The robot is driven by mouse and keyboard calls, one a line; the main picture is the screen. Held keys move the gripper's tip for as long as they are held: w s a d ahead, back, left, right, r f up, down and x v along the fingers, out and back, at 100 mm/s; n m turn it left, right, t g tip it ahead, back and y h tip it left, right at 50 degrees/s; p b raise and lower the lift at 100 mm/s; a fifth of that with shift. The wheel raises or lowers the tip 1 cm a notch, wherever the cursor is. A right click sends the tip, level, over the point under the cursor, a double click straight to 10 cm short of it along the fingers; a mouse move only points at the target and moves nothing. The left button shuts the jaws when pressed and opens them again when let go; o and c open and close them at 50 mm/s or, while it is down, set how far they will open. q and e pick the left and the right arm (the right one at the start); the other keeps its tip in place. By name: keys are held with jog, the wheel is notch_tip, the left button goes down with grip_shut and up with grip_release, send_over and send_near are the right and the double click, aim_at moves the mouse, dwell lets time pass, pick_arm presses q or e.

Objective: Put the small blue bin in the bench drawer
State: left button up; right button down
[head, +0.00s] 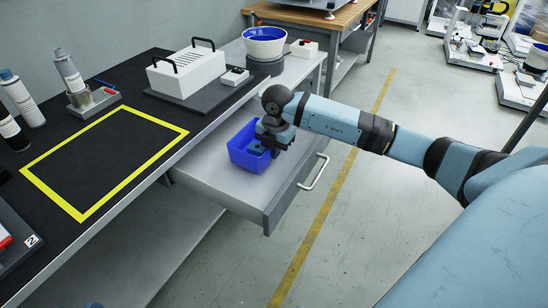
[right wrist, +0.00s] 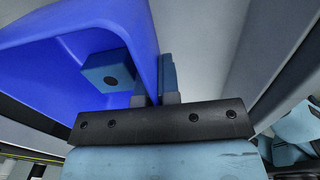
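The small blue bin (head: 240,152) is inside the open bench drawer (head: 205,184), toward its front. I cannot tell whether it rests on the drawer floor or hangs just above it. My right gripper (head: 266,146) reaches down at the bin's right side. In the right wrist view the bin (right wrist: 60,55) fills the upper left, and my right gripper (right wrist: 152,82) has one finger inside it and one outside, close together with the bin wall between them. My left gripper is not in view.
The drawer's handle (head: 314,172) faces right over clear floor. A wooden-topped bench (head: 300,17) stands behind.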

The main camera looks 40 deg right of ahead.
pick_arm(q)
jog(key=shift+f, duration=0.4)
pick_arm(e)
jog(key=shift+f, duration=0.75)
jog(key=shift+f, duration=0.15)
jog(key=c, duration=1.4)
grip_release()
jog(key=shift+o, duration=0.2)
